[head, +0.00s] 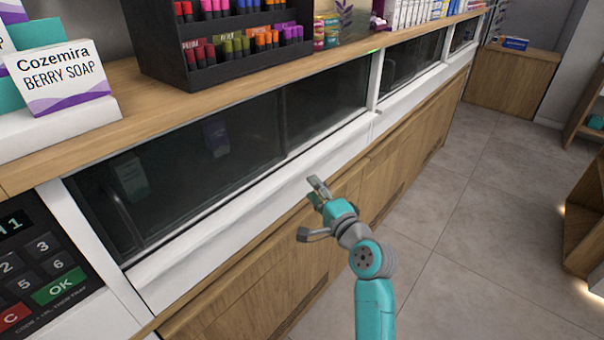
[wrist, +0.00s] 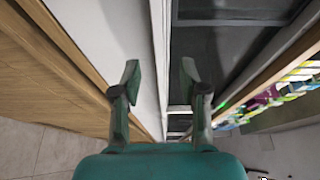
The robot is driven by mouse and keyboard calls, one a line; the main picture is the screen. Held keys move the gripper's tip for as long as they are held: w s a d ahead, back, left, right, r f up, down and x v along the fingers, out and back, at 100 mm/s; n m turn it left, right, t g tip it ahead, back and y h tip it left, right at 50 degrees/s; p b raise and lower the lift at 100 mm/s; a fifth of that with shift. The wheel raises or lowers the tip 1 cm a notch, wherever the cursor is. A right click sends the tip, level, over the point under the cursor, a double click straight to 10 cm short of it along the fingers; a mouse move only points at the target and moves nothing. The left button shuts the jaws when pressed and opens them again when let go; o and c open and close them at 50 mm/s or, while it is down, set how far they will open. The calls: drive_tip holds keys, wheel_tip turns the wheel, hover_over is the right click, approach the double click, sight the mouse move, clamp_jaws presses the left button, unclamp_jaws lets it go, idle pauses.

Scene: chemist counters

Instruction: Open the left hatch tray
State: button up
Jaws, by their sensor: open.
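The left hatch (head: 200,150) is a dark glass window under the wooden counter top in the head view. A long white tray front (head: 225,232) runs below the glass and looks shut. My gripper (head: 318,188) is in front of the right part of this white front, with its fingers apart and empty. In the wrist view my gripper (wrist: 160,78) is open, with the white front (wrist: 110,35) and dark glass (wrist: 205,50) beyond it. I cannot tell whether a fingertip touches the front.
A keypad (head: 42,265) with a green OK key is at the left. A berry soap box (head: 62,78) and a dark cosmetics rack (head: 215,65) stand on the counter (head: 140,105). Wooden cabinet doors (head: 255,290) are below. The grey floor (head: 470,230) at the right is clear.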

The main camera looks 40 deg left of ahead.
sight(299, 173)
drive_tip(key=x, duration=0.8)
clamp_jaws()
